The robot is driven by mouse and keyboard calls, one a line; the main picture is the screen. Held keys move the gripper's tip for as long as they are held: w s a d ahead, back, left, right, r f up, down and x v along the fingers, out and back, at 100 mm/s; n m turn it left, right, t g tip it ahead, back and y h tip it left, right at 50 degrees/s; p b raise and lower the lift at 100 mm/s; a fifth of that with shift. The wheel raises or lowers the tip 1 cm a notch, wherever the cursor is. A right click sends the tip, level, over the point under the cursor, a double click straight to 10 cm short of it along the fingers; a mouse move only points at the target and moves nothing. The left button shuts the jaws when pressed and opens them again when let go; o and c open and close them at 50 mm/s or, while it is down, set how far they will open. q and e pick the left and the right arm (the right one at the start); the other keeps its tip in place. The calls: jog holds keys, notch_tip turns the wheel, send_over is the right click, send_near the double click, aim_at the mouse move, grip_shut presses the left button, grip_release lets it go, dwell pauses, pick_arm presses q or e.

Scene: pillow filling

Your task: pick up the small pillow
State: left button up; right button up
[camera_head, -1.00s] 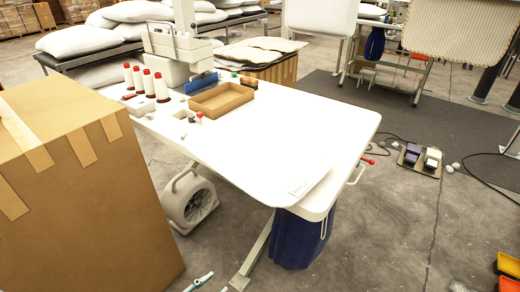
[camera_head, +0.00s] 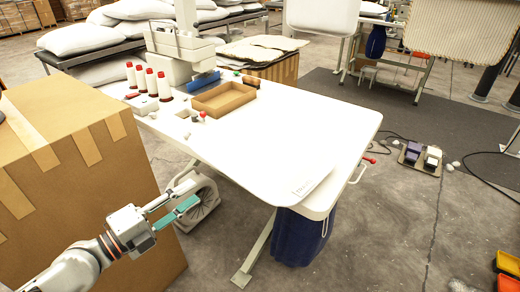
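My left gripper (camera_head: 197,190) is in the lower left, in front of the large cardboard box and short of the white table (camera_head: 330,120). Its two fingers are apart, one with a teal pad, and nothing is between them. My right gripper is not in view. Several white pillows lie stacked on racks at the back left, one of them a pillow (camera_head: 80,38) on the near rack. Flat cream pillow-like pieces (camera_head: 262,48) lie on a carton behind the table. I cannot tell which of these is the small pillow.
A large cardboard box (camera_head: 70,160) fills the left. On the table stand an open cardboard tray (camera_head: 224,98), several thread cones (camera_head: 150,80) and a sewing machine (camera_head: 180,50). A blue bag (camera_head: 298,238) hangs under the front corner. The table's middle is clear.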

aim_at(222, 172)
pick_arm(q)
jog(key=p+x, duration=0.3)
jog(key=x, duration=0.3)
jog(key=shift+w+r, duration=0.1)
jog(key=shift+r, duration=0.05)
jog(key=shift+x, duration=3.2)
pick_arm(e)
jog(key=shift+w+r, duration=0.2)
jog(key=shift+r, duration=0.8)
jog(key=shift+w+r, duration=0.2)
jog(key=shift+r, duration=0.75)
pick_arm(q)
jog(key=shift+c, duration=0.5)
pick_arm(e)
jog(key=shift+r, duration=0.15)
pick_arm(q)
grip_shut()
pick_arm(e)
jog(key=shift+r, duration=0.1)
